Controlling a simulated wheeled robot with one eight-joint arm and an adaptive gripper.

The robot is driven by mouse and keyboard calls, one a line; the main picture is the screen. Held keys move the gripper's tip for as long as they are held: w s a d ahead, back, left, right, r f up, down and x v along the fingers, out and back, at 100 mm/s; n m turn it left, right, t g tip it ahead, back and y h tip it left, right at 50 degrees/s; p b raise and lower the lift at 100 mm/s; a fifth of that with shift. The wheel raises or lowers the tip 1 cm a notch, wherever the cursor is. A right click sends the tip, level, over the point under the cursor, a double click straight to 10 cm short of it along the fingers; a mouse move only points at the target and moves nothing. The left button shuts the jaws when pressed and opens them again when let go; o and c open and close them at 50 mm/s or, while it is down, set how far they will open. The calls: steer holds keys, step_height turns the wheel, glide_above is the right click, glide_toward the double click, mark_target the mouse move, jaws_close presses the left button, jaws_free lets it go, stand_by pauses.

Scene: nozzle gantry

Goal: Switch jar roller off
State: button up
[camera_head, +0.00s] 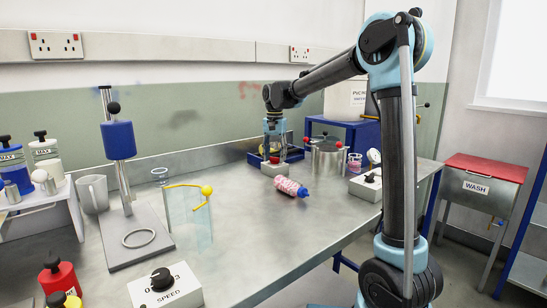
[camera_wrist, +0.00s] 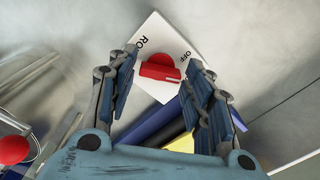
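The jar roller's switch is a white box (camera_wrist: 165,32) with a red knob (camera_wrist: 160,68). In the wrist view its labels read "OFF" at right and "RO…" at left, the rest hidden by a finger. The knob's bar lies nearly crosswise, with a pale mark near its right end. My gripper (camera_wrist: 163,62) is open, its fingers on either side of the knob with visible gaps. In the head view my gripper (camera_head: 274,138) points down above the red knob (camera_head: 274,160) and white box (camera_head: 271,170). A blue tray-like frame (camera_head: 256,157), perhaps the roller, is behind, partly hidden.
A pink bottle with a blue cap (camera_head: 291,187) lies in front of the switch box. A metal pot with red knobs (camera_head: 327,160) stands to the right. A black-knobbed white box (camera_head: 366,187) is farther right.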

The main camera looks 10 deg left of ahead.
steer(key=c, duration=0.5)
steer(key=shift+a, duration=0.15)
steer(key=shift+n, duration=0.3)
steer(key=n, duration=0.5)
steer(key=shift+c, duration=0.2)
steer(key=n, duration=0.6)
steer(key=shift+d, duration=0.2)
steer(key=shift+o, duration=0.2)
steer(key=shift+n, duration=0.3)
steer(key=shift+c, duration=0.2)
